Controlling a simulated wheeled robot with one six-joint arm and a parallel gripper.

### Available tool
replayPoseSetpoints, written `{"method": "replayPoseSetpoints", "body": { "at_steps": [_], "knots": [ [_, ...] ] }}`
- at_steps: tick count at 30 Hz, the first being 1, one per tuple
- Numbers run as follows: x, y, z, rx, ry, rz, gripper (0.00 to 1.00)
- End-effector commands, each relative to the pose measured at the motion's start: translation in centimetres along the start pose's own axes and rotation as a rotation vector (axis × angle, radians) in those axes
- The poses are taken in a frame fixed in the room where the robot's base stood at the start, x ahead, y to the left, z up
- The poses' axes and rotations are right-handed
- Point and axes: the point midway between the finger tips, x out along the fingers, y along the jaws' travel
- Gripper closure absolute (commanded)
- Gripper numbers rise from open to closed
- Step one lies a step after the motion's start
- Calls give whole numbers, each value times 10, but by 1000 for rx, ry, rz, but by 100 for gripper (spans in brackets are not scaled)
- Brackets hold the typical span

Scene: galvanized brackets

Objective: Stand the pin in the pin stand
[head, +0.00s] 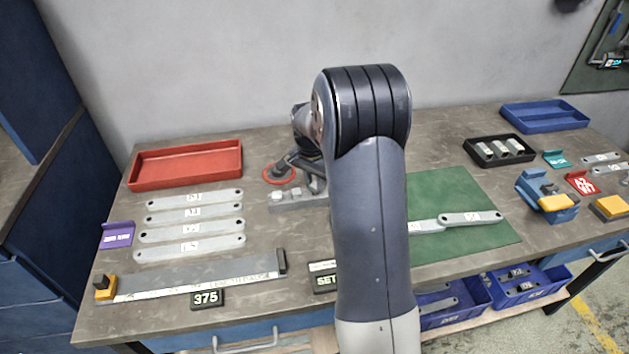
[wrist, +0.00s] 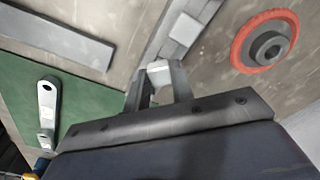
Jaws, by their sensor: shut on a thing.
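My gripper (wrist: 158,82) is shut on a small pale grey piece (wrist: 158,67), which I take to be the pin; only its end shows between the fingers. In the head view my gripper (head: 312,183) is partly hidden behind my arm, and the pin cannot be made out. A round dark hub with a hole, ringed in red-orange, looks like the pin stand (wrist: 268,46). It also shows in the head view (head: 279,175), just left of my gripper. In the wrist view it is apart from the fingers, to their upper right.
A grey stepped block (head: 290,200) lies close to my gripper. A red tray (head: 187,181), several grey brackets (head: 195,200) and a long rule (head: 200,281) are at left. A green mat (head: 460,238) with brackets, a black tray (head: 470,150) and a blue tray (head: 545,127) are at right.

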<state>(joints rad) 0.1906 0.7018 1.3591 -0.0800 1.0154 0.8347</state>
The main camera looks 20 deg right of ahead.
Motion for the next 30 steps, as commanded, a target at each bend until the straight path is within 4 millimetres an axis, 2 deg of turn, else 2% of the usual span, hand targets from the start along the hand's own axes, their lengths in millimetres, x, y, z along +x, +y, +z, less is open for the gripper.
{"method": "replayPoseSetpoints", "body": {
  "at_steps": [14,28,29,30],
  "knots": [
    [13,0,1,0,0,0,100],
    [13,0,1,0,0,0,100],
    [13,0,1,0,0,0,74],
    [13,0,1,0,0,0,71]
  ]
}}
